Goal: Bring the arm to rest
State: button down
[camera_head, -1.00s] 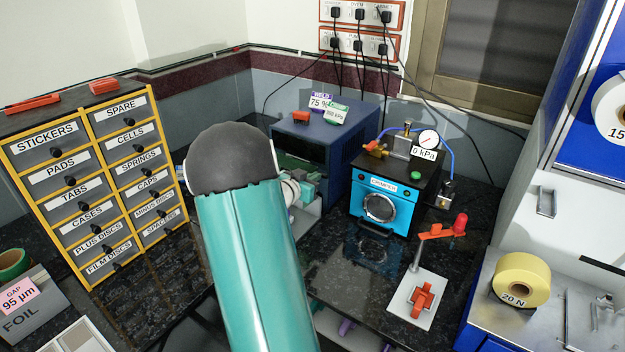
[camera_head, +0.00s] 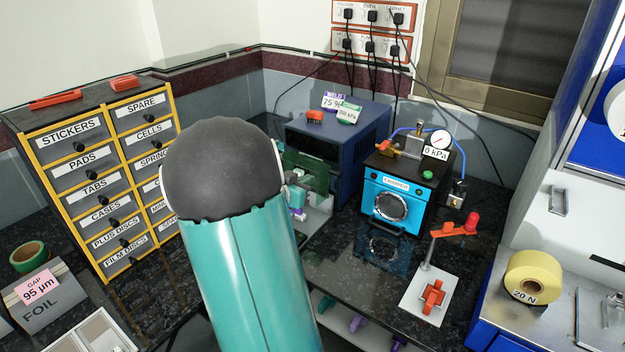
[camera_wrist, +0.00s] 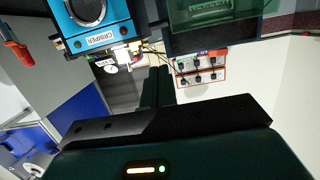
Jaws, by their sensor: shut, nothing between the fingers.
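My teal arm link with its dark grey rounded joint (camera_head: 222,170) stands large in the middle of the head view, tilted to the left. My gripper is not clearly visible there. In the wrist view, my gripper (camera_wrist: 157,86) shows as two dark fingers lying together, shut and empty, above the dark hand body. The wrist picture is upside down, with the blue crimper (camera_wrist: 95,20) at its top left. The crimper (camera_head: 393,205) stands right of my arm in the head view.
A drawer cabinet (camera_head: 100,180) stands to the left. A dark blue oven-like box (camera_head: 350,140) stands behind my arm. A white plate with an orange-red lever (camera_head: 433,295) sits in front of the crimper. A yellow roll (camera_head: 530,275) is at the right.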

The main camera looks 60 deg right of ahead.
jog(key=shift+a+r, duration=0.1)
jog(key=shift+a, duration=0.15)
